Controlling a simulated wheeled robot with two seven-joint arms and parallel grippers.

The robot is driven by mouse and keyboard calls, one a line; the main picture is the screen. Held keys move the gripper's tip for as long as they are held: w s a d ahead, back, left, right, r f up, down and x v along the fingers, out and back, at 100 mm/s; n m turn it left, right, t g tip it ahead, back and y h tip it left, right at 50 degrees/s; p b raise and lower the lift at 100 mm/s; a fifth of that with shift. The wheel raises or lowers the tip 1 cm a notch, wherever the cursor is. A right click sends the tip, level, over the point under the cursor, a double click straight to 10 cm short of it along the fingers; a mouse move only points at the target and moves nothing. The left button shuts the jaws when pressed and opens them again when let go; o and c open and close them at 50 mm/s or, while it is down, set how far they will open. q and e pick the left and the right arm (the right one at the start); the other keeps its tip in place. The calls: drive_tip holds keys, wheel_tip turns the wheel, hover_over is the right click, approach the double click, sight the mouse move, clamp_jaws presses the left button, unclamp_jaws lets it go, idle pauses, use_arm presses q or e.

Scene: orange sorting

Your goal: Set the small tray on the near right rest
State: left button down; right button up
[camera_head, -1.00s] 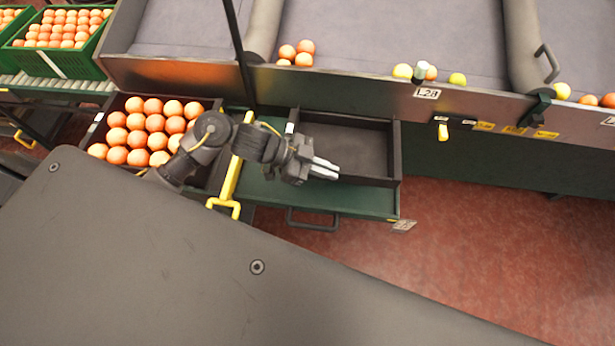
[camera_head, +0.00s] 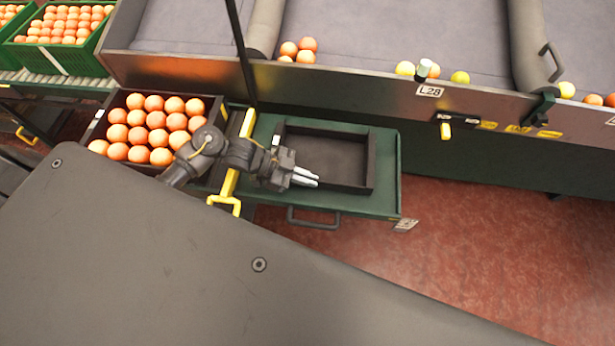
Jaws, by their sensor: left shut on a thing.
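The small tray (camera_head: 335,155) is dark, rectangular and empty. It appears roughly level over the green rest (camera_head: 387,180), with green surface showing on its right, far and near sides. I cannot tell for sure whether its underside touches the rest. My left gripper (camera_head: 314,180) comes in from the left and is shut on the small tray at its near left part. The gripper hides that corner. My right gripper is not in view.
A dark crate full of oranges (camera_head: 115,105) stands left of the rest, past a yellow bar (camera_head: 228,183). The sorter's metal side (camera_head: 370,90), with label L28, runs behind. A dark handle (camera_head: 313,222) juts from the rest's near edge. Red floor (camera_head: 480,240) is open at right.

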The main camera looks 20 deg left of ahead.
use_arm(q)
drive_tip(key=shift+f, duration=0.15)
drive_tip(key=c, duration=1.6)
unclamp_jaws()
